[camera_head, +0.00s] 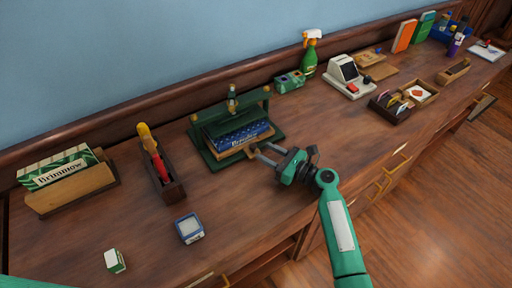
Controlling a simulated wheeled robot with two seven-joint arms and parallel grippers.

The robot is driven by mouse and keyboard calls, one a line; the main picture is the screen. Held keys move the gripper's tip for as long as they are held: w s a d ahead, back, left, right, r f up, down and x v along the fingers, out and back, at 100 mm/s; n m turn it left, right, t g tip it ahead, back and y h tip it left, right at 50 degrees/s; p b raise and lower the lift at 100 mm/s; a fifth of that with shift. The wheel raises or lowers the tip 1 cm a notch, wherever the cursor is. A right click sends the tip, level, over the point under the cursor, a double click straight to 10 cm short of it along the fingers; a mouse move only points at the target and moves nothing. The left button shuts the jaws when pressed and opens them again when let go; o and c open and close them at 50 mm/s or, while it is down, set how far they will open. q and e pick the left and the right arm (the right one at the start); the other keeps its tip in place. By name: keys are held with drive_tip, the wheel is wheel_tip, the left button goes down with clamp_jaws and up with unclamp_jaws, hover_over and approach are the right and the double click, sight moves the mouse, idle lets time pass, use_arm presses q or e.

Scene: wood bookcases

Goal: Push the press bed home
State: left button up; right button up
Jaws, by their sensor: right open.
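The green book press (194,139) stands on the wooden counter near the middle of the view, with a screw on top. A blue book with white lettering (238,138) lies inside it. The book lies on a tan wooden bed (228,153), whose front edge shows under the book at the press's front opening. My right gripper (261,153) is open and empty at the front right of the bed, fingers pointing toward the press. I cannot tell whether a finger touches the bed. My left gripper is out of view.
Left of the press stand a dark holder (172,190) with a red and yellow tool and a "Brinmow" box rack (72,191). A blue-and-white box (189,228) and a small green-white box (114,261) lie in front. A card machine (349,78) and trays stand right.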

drive_tip(key=v, duration=0.6)
drive_tip(key=shift+d+b, duration=0.1)
drive_tip(key=shift+b, duration=0.2)
drive_tip(key=shift+s+d, duration=0.2)
drive_tip(key=shift+d, duration=0.05)
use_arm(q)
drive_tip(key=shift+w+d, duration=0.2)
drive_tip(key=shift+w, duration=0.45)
use_arm(e)
drive_tip(key=shift+d, duration=0.15)
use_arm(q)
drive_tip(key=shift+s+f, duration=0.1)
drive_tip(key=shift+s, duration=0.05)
